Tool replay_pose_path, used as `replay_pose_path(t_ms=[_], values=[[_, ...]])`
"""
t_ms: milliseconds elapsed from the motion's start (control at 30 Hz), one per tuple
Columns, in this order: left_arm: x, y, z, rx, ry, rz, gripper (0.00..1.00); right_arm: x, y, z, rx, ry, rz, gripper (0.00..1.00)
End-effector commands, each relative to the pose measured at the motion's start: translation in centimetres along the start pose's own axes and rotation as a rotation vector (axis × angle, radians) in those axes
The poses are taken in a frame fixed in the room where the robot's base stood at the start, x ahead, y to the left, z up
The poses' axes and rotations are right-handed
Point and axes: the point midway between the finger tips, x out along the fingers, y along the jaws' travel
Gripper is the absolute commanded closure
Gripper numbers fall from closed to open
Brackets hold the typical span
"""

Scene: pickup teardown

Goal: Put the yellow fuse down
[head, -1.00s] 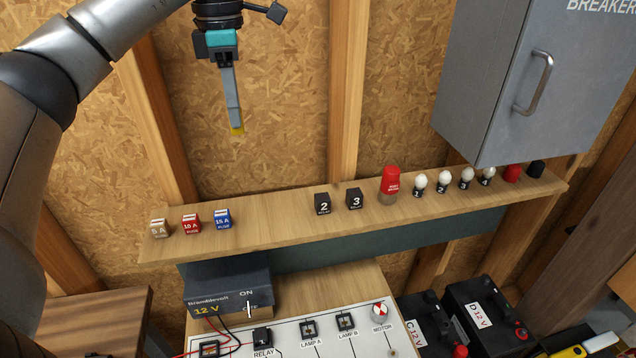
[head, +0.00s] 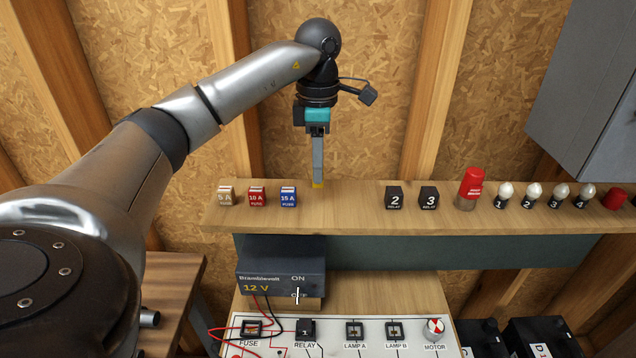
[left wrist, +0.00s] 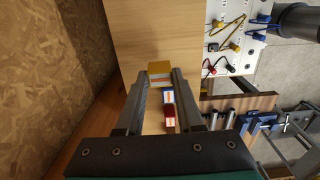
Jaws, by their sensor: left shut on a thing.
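The yellow fuse (left wrist: 160,72) is between the fingertips of my left gripper (left wrist: 160,84) in the left wrist view. In the head view my left gripper (head: 318,183) points straight down at the shelf (head: 350,222), with a sliver of the yellow fuse (head: 318,185) at its tips. It is right of the blue 15 A fuse (head: 288,197), over or on the shelf's back part. I cannot tell whether the fuse touches the wood. My right gripper is in neither view.
Left of the blue fuse stand a red fuse (head: 257,197) and a tan fuse (head: 226,197). To the right are relay 2 (head: 394,198), relay 3 (head: 428,198), a red-topped part (head: 469,188) and several bulbs.

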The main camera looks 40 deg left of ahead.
Motion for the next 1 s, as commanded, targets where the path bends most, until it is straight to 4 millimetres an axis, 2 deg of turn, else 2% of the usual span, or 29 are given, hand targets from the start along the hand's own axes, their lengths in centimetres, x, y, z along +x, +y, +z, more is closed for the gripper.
replay_pose_path(t_ms=[167,367,733,767,1000], values=[[1.3,0.0,-0.1,0.001,0.002,-0.001,1.0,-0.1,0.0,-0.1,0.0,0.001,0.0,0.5],[4.0,0.0,-0.1,0.0,0.001,-0.001,1.0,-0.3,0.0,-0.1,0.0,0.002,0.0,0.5],[4.5,0.0,0.0,0.0,0.0,0.001,1.0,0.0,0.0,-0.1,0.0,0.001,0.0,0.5],[4.5,0.0,0.0,0.0,0.0,0.001,0.63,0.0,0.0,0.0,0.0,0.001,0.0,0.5],[4.4,0.0,0.0,0.0,0.0,0.001,0.36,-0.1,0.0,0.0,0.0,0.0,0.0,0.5]])
